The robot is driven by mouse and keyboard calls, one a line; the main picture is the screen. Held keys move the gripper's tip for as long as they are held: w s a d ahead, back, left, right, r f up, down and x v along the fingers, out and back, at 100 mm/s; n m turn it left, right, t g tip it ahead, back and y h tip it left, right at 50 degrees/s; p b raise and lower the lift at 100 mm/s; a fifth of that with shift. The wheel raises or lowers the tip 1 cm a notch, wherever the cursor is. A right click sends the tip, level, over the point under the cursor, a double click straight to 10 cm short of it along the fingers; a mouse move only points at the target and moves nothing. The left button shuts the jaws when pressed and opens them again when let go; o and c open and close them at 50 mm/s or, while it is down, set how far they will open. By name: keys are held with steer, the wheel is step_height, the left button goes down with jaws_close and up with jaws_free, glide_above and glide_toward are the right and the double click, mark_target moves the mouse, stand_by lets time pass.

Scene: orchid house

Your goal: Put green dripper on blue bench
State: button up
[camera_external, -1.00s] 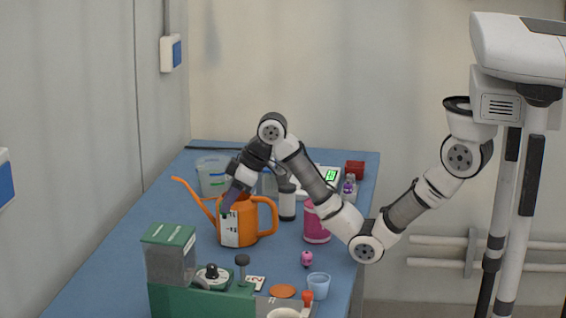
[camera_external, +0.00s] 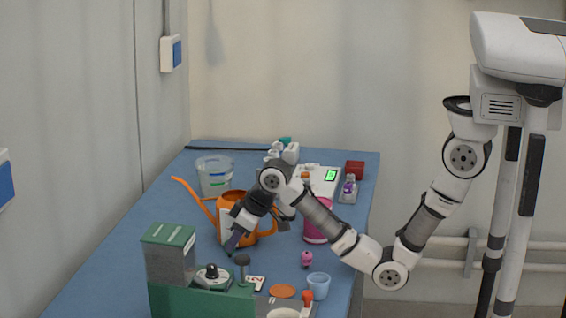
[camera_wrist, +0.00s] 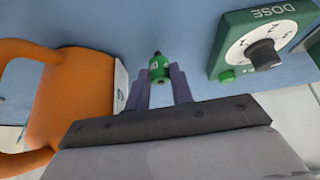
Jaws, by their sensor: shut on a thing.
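My gripper (camera_wrist: 159,82) is shut on the green dripper (camera_wrist: 159,67). The dripper is small with a dark tip and sits between the two fingertips. In the external view my gripper (camera_external: 231,248) points down low over the blue bench (camera_external: 120,255), between the orange watering can and the green dosing machine. The dripper is hard to make out there. The blue bench top also shows in the wrist view (camera_wrist: 195,45), beyond the dripper. I cannot tell whether the dripper touches it.
The orange watering can (camera_external: 236,204) stands close beside my gripper. The green dosing machine (camera_external: 200,300) is on the near side. A pink cup (camera_external: 318,225), light blue cup (camera_external: 318,285) and orange disc (camera_external: 282,291) lie to the right. The bench's left part is clear.

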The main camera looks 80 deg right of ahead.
steer(key=shift+f, duration=0.35)
steer(key=shift+f, duration=0.1)
steer(key=o, duration=1)
steer(key=shift+c, duration=0.2)
steer(key=v, duration=0.7)
steer(key=shift+s+r, duration=0.15)
steer(key=shift+r, duration=0.2)
steer(key=shift+a, duration=0.1)
